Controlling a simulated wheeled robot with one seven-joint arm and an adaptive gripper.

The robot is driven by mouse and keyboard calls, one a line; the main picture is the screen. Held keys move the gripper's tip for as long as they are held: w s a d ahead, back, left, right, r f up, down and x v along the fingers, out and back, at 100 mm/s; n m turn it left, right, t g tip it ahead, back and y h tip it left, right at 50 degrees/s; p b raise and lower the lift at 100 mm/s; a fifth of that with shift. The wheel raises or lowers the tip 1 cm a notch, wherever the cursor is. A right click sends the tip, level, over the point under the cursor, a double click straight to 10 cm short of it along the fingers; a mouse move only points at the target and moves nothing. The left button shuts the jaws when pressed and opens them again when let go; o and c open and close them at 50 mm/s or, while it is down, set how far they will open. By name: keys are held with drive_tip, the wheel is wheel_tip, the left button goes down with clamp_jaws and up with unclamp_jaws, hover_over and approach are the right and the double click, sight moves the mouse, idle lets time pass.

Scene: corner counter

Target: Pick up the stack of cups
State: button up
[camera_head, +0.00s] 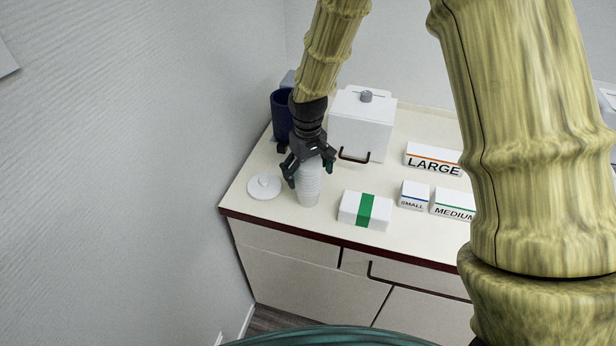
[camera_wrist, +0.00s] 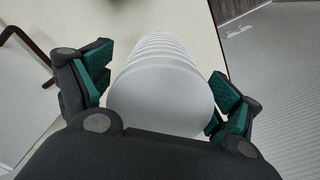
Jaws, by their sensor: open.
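The stack of cups (camera_head: 309,185) is white and ribbed, and stands upright on the counter near its left front part. My gripper (camera_head: 309,167) is over the stack in the head view, with its fingers spread on either side of the upper cups. In the wrist view the stack (camera_wrist: 166,85) lies between the two green-padded fingers of my gripper (camera_wrist: 162,95). The top of the stack is partly hidden by the gripper in the head view.
On the counter (camera_head: 260,215), a white round lid (camera_head: 264,186) lies left of the stack. A white box with a green band (camera_head: 366,210) lies to its right. LARGE (camera_head: 433,159), SMALL (camera_head: 413,195) and MEDIUM (camera_head: 453,205) boxes are farther right.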

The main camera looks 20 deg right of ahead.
drive_tip(key=shift+f, duration=0.7)
drive_tip(key=shift+c, duration=0.5)
drive_tip(key=shift+s, duration=0.15)
drive_tip(key=c, duration=0.8)
